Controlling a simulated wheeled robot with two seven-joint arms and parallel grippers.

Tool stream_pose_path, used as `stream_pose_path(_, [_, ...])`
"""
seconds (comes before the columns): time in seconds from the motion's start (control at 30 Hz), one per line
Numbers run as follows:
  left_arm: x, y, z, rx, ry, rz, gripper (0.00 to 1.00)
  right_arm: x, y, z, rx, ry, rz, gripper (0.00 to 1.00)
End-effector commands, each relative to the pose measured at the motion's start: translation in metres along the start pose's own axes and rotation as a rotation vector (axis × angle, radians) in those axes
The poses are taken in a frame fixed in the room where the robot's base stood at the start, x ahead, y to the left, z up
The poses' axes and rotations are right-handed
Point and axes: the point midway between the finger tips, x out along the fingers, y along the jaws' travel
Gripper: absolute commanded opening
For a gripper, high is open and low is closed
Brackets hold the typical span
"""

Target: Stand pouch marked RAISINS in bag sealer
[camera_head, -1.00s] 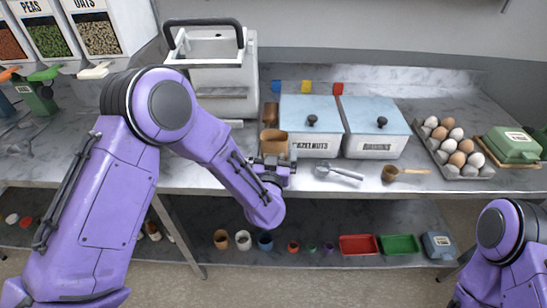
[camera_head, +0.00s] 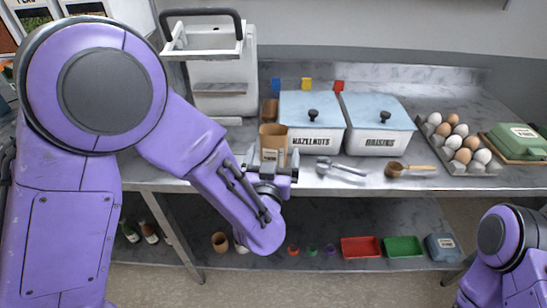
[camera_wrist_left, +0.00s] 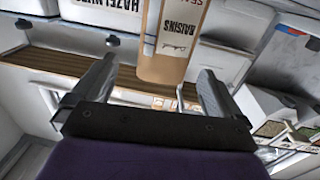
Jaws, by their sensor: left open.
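A brown kraft pouch (camera_head: 272,133) stands near the front edge of the counter. In the left wrist view its label reads RAISINS (camera_wrist_left: 172,45). My left gripper (camera_head: 272,172) is at the counter edge, just in front of the pouch, with its jaws open. In the left wrist view the two fingers (camera_wrist_left: 155,85) are spread wide, with the pouch ahead between them, not gripped. The bag sealer seems to be the white machine (camera_head: 220,105) with a raised dark handle, behind and left of the pouch. My right gripper is out of view.
A second brown item (camera_head: 270,110) stands behind the pouch. White HAZELNUTS (camera_head: 313,140) and RAISINS (camera_head: 380,142) bins stand to the right. A metal scoop (camera_head: 342,168), a wooden-handled scoop (camera_head: 410,168) and an egg tray (camera_head: 460,165) lie further right.

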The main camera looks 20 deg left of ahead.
Motion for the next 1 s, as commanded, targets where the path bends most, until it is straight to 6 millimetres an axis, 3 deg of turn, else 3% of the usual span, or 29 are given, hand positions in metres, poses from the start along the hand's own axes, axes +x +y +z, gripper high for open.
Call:
stream_pose_path(0.4, [0.062, -0.005, 0.001, 0.000, 0.000, 0.000, 1.00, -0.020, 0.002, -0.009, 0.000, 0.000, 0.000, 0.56])
stream_pose_path(0.67, [0.066, -0.005, 0.003, 0.002, 0.000, 0.000, 1.00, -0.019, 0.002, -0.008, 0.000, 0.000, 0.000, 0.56])
stream_pose_path(0.9, [0.066, -0.005, 0.003, 0.002, 0.001, 0.001, 0.24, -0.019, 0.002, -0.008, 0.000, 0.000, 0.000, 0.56])
stream_pose_path(1.0, [0.066, -0.005, 0.003, 0.002, 0.001, 0.001, 0.24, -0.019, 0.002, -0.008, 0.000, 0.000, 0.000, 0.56])
